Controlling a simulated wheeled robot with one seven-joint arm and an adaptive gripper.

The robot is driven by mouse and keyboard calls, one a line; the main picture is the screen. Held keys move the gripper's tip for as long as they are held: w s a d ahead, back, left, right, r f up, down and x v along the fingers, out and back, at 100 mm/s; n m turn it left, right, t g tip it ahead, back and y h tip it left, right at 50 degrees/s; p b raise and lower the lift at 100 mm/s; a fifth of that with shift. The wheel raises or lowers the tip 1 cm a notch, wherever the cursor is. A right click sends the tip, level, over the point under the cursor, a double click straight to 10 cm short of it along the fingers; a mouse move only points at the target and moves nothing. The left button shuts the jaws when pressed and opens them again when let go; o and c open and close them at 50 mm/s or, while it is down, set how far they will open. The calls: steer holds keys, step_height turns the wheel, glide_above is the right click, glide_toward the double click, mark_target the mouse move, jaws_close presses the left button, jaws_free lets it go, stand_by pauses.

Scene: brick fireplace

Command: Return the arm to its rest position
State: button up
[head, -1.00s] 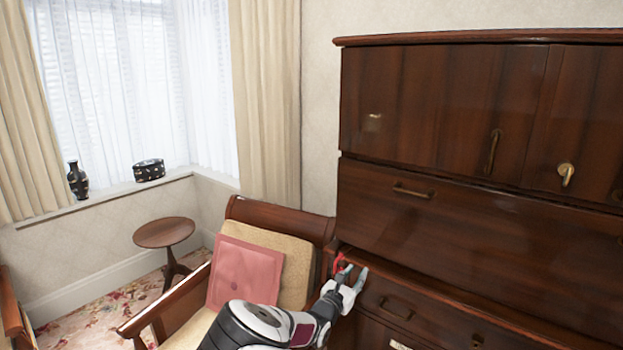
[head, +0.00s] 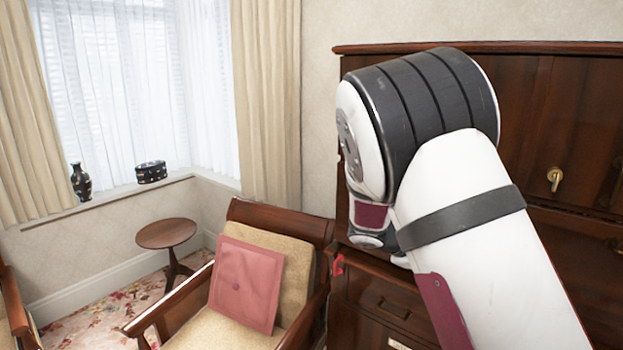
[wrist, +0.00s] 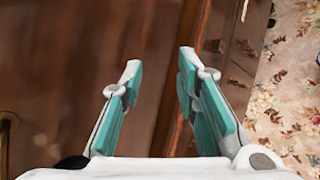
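My arm (head: 465,190), white with dark grey bands, is raised and folded in front of the wooden cabinet (head: 480,47) in the head view. My gripper is hidden behind the arm there. In the wrist view my gripper (wrist: 160,68) has its two teal-padded fingers apart. Nothing is between them. The glossy brown cabinet (wrist: 60,60) fills the left and middle of the wrist view, behind the fingers. I cannot tell how far the fingertips are from it.
A small red object (head: 338,264) sits at the left end of the cabinet ledge. An armchair (head: 296,221) with a pink cushion (head: 246,285) stands to the left. A round side table (head: 166,234) is beyond it. Flowered carpet (wrist: 290,100) shows at the right of the wrist view.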

steer(key=s+a+r+m+y+p, duration=0.1)
steer(key=s+a+r+m+y, duration=0.2)
steer(key=s, duration=0.9)
steer(key=s+a+r+m+t+y+p, duration=0.1)
steer(key=s+a+r+m+y, duration=0.3)
steer(key=s+r, duration=0.5)
steer(key=s+a+r+m+t+y+p, duration=0.1)
steer(key=s+a+r+m+y, duration=0.2)
steer(key=s, duration=1.3)
step_height(320, 180, up, 4)
steer(key=shift+a+f+m+y, duration=0.15)
steer(key=shift+f+m+y, duration=0.1)
steer(key=shift+m+y, duration=0.05)
